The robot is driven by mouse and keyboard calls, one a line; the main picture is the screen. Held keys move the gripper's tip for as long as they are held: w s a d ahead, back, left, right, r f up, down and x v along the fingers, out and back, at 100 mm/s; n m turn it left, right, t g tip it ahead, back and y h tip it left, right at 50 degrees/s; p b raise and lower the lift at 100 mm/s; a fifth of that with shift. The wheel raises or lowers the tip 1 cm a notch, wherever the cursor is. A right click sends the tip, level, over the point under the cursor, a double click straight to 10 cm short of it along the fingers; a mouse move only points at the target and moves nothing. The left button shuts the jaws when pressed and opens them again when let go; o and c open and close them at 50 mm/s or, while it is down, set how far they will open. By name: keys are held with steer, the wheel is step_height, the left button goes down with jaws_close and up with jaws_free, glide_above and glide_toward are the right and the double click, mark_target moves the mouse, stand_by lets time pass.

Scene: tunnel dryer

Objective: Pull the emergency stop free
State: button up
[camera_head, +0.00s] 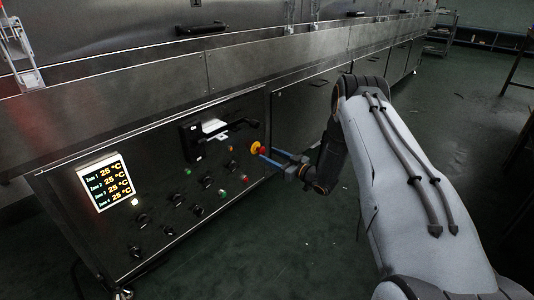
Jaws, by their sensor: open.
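The emergency stop (261,150) is a red button with a yellow collar, at the upper right of the control panel (160,165) on the steel machine. My gripper (267,155) reaches in from the right, with its blue fingers pointing left at the button. The fingers are open and their tips are at or close beside the red head. I cannot tell whether they touch it. My arm comes from the lower right.
Left on the panel are a lit temperature display (106,182) and several dark knobs and small coloured buttons below the emergency stop. The green floor (300,240) is clear. A shelf rack (440,32) stands far back.

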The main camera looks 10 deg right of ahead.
steer(key=p+v, duration=0.1)
steer(key=v, duration=0.4)
